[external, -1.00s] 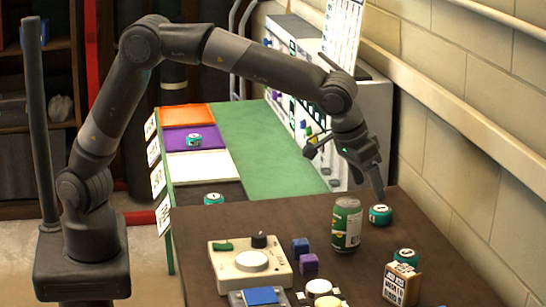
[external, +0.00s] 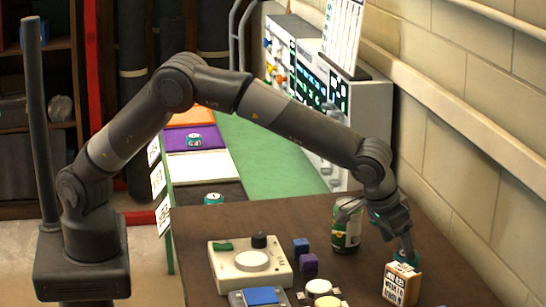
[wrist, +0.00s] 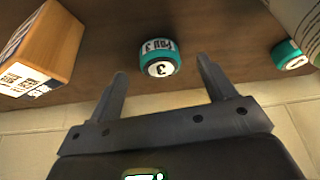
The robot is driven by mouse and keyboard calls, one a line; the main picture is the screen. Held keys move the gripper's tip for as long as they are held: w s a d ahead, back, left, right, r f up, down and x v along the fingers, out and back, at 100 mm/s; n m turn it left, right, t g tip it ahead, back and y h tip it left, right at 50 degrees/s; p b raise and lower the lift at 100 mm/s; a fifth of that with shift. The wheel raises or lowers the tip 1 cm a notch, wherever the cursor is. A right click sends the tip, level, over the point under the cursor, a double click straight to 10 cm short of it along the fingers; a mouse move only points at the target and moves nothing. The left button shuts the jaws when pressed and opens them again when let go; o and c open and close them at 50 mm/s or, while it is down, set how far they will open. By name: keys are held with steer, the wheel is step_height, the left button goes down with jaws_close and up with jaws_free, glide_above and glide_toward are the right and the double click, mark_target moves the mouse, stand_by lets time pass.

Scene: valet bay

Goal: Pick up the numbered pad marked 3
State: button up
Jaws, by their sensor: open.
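The teal pad marked 3 (wrist: 158,57) is on the brown table. In the wrist view it lies just beyond the fingertips, roughly between them, with its white face and the 3 showing. In the external view only a teal part of it (external: 404,257) shows, beneath a finger and behind the wooden block. My gripper (wrist: 162,68) is open and empty, and the pad is not gripped. In the external view my gripper (external: 378,232) hangs low over the table's right side, partly in front of the green can.
The wooden block (external: 402,285) with printed labels stands close to the pad. The green can (external: 346,235) and another teal pad (wrist: 290,55) are on the other side. A control box (external: 250,265) and small cubes (external: 301,246) lie left. The block wall (external: 470,180) bounds the right.

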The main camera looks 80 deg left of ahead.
mark_target(399, 254)
steer(key=x, duration=0.4)
steer(key=shift+w, duration=0.3)
steer(key=shift+c, duration=0.6)
steer(key=c, duration=0.9)
steer(key=shift+r, duration=0.1)
steer(key=shift+c, duration=0.2)
